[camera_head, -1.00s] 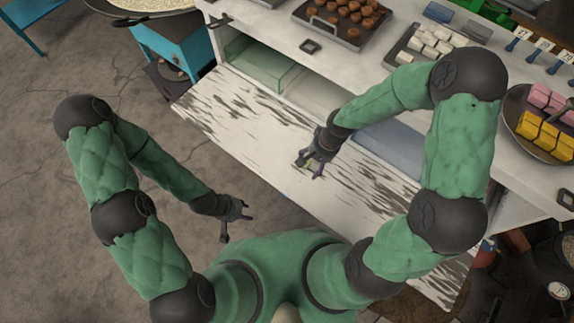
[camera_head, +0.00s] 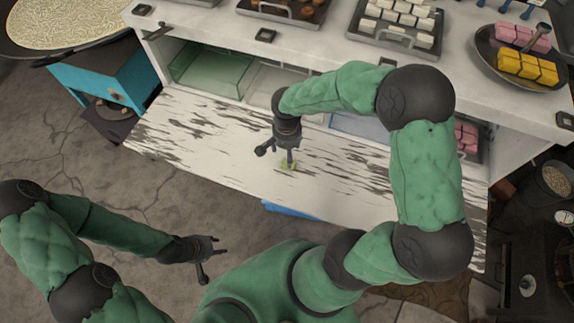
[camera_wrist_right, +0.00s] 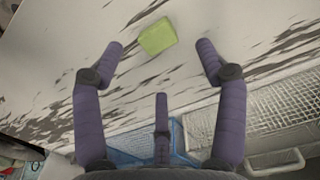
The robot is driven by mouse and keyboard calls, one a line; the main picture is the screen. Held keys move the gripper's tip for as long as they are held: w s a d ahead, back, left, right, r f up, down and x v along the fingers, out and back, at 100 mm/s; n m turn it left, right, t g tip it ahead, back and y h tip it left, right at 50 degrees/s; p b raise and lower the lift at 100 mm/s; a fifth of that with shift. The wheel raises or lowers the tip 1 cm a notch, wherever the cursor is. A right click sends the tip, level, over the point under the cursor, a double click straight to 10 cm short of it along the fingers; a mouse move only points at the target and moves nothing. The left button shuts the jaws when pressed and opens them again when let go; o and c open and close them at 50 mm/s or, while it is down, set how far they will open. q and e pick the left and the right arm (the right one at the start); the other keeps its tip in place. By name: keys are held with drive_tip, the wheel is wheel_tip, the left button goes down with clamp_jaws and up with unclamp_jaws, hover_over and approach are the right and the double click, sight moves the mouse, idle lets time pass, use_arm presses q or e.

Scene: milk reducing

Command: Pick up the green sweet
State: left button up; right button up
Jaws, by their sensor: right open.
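The green sweet (camera_head: 288,163) is a small light-green block on the worn white board (camera_head: 190,132). In the right wrist view the green sweet (camera_wrist_right: 157,37) lies flat on the board, just beyond the fingertips and between their lines. My right gripper (camera_head: 278,158) is over the board right by the sweet; one finger partly covers it in the head view. In the wrist view my right gripper (camera_wrist_right: 160,58) is open, its fingers spread wide with nothing between them. My left gripper (camera_head: 212,258) hangs over the floor, away from the board, its fingers apart and empty.
Above the board stands a white counter (camera_head: 215,30) with trays of white and brown sweets and a pan (camera_head: 490,65) of pink and yellow ones. A green clear bin (camera_head: 205,72) sits on the shelf below. The board's left part is clear.

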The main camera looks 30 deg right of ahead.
drive_tip(key=f, duration=0.2)
drive_tip(key=f+b, duration=0.1)
drive_tip(key=f, duration=0.1)
drive_tip(key=f+b, duration=0.1)
drive_tip(key=f, duration=0.2)
drive_tip(key=shift+d, duration=0.3)
drive_tip(key=c, duration=1.3)
